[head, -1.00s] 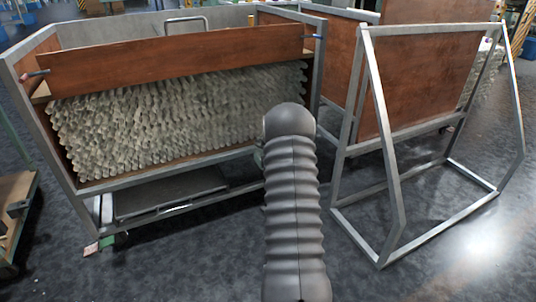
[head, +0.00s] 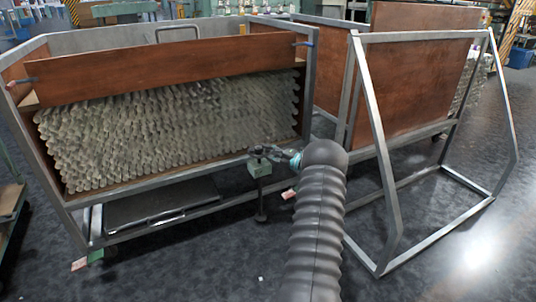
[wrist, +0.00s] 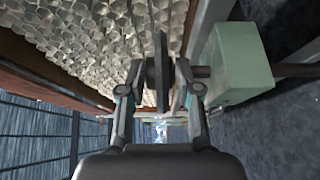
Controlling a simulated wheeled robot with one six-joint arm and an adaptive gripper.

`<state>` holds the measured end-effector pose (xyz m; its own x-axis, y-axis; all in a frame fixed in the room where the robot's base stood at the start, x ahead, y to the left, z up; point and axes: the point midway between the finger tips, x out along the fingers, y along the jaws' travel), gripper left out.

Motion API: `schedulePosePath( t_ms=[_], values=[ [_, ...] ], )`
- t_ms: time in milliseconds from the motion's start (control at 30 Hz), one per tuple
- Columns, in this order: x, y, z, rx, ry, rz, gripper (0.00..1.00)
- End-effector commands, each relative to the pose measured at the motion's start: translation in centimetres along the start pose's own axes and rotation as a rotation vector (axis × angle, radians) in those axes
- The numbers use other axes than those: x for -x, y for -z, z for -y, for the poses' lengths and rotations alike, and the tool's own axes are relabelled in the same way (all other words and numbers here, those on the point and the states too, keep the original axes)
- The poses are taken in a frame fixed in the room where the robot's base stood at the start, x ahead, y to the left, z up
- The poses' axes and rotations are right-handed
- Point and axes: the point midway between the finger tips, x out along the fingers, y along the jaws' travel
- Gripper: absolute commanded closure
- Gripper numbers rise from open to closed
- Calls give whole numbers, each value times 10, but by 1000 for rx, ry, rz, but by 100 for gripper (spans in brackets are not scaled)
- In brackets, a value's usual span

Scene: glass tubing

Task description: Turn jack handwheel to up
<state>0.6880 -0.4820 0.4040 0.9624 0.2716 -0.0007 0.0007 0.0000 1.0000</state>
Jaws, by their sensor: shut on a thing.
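The jack (head: 259,169) is a small pale green box on a dark post, beside the lower front rail of the glass-tube crate. Its dark handwheel (head: 262,150) sits on top of the box. In the wrist view the handwheel (wrist: 161,75) appears as a dark plate nearly edge-on, with a short shaft to the green housing (wrist: 232,65). My gripper (wrist: 165,80) has its fingers on both sides of the handwheel and is shut on it. In the head view my gripper (head: 285,157) reaches the wheel from the right, partly hidden by my arm. The wheel's turn position cannot be told.
The metal-framed crate (head: 170,58) full of glass tubing stands just behind the jack. Dark open floor (head: 190,260) lies in front.

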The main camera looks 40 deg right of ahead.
Motion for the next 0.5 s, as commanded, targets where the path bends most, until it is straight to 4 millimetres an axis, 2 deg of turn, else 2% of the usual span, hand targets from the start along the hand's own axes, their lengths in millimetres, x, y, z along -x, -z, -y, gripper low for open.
schedulePosePath(
  t_ms=[500],
  values=[
    [-8,-8,1,2,1,-239,100]
  ],
)
